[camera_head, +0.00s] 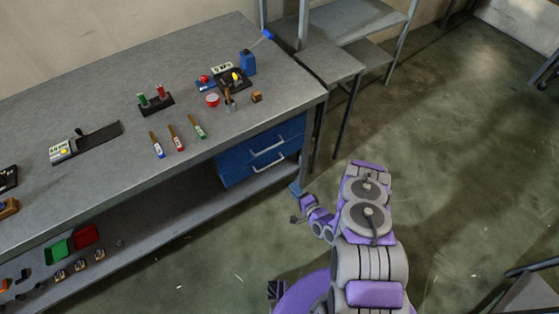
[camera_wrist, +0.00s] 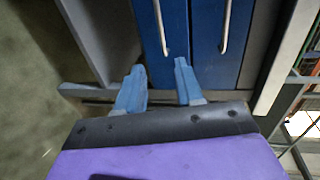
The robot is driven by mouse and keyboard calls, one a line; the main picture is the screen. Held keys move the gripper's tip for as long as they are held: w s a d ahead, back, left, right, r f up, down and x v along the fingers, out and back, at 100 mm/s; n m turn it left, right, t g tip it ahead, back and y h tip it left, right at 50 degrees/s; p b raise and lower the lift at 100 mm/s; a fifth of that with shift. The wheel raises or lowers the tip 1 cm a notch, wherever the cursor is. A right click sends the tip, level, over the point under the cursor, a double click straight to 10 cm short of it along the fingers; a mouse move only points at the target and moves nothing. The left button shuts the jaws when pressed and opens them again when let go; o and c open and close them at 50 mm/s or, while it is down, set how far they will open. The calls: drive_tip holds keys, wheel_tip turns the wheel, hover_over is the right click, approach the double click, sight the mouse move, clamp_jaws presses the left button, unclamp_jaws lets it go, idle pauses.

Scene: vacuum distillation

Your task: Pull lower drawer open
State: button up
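The blue lower drawer (camera_head: 262,170) sits under the right end of the workbench, below a blue upper drawer (camera_head: 240,153). Both look shut. The lower drawer's pale bar handle (camera_head: 270,161) runs along its front. In the wrist view, turned sideways, the lower drawer is the left blue panel (camera_wrist: 178,18) with its handle (camera_wrist: 161,28); the upper drawer's handle (camera_wrist: 226,28) is to the right. My gripper (camera_wrist: 159,66) is open and empty, its two blue fingers spread either side of the lower handle's line. In the head view, my gripper (camera_head: 296,189) is right of the drawers, apart from them.
The workbench (camera_head: 80,110) carries tools, a blue bottle (camera_head: 248,62) and small parts. A lower shelf (camera_head: 150,226) runs beneath, with red and green bins at its left. A grey rack (camera_head: 335,62) stands beyond the bench's right end. Floor before the drawers is clear.

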drive_tip(key=a+b+x, duration=0.1)
drive_tip(key=b+x, duration=0.4)
drive_tip(key=x, duration=1.3)
drive_tip(key=shift+s, duration=0.4)
drive_tip(key=shift+w+d, duration=0.1)
drive_tip(key=shift+d, duration=0.5)
drive_tip(key=shift+c, duration=0.2)
drive_tip(key=shift+a, duration=0.4)
drive_tip(key=c, duration=0.6)
drive_tip(key=shift+f, duration=0.1)
clamp_jaws()
drive_tip(key=shift+d, duration=0.2)
